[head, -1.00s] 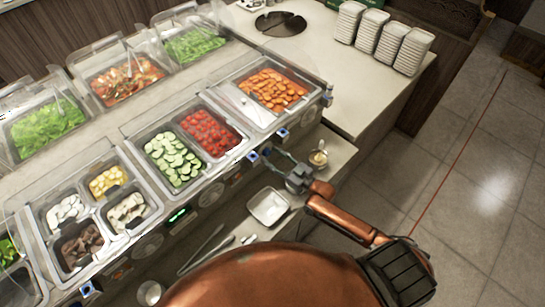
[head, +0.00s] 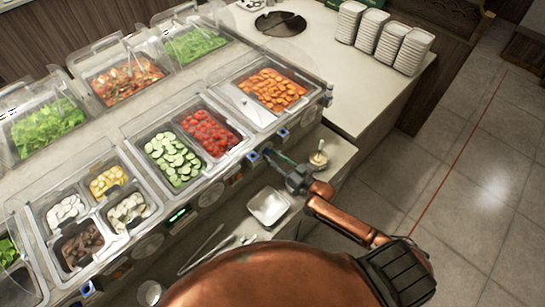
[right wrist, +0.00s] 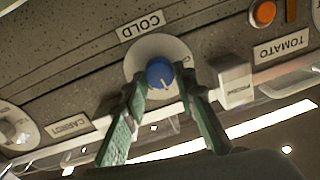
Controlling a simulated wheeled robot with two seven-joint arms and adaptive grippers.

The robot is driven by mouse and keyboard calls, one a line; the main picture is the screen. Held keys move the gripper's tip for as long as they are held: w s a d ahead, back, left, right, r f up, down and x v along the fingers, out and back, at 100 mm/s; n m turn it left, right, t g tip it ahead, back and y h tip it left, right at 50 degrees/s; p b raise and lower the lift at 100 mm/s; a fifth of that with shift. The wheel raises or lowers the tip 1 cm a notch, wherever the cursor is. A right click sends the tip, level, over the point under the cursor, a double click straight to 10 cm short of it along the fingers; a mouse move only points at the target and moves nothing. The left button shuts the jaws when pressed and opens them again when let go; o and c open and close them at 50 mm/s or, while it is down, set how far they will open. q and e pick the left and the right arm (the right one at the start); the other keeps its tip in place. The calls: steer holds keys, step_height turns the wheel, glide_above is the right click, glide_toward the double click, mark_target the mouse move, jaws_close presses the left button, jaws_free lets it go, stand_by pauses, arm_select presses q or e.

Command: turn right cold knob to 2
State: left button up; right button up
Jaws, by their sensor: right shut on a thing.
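The blue cold knob (right wrist: 160,73) sits on a pale round dial under the COLD label (right wrist: 142,25) in the right wrist view. A small light mark shows on its face. My right gripper (right wrist: 161,84) is shut on this knob, one green-padded finger on each side. In the head view, my right gripper (head: 269,153) reaches the front panel of the food counter below the tomato and carrot pans. There the gripper mostly hides the knob. My left gripper is not in view.
An orange button (right wrist: 264,13) and a TOMATO label (right wrist: 281,49) lie right of the knob. A white square dish (head: 268,207) and a small cup (head: 318,158) stand on the lower shelf near my right arm. Another blue knob (head: 282,133) is farther right.

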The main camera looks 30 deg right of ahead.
steer(key=shift+m, duration=0.5)
steer(key=o, duration=1.2)
steer(key=shift+c, duration=0.2)
steer(key=v, duration=1.2)
steer(key=shift+f, duration=0.1)
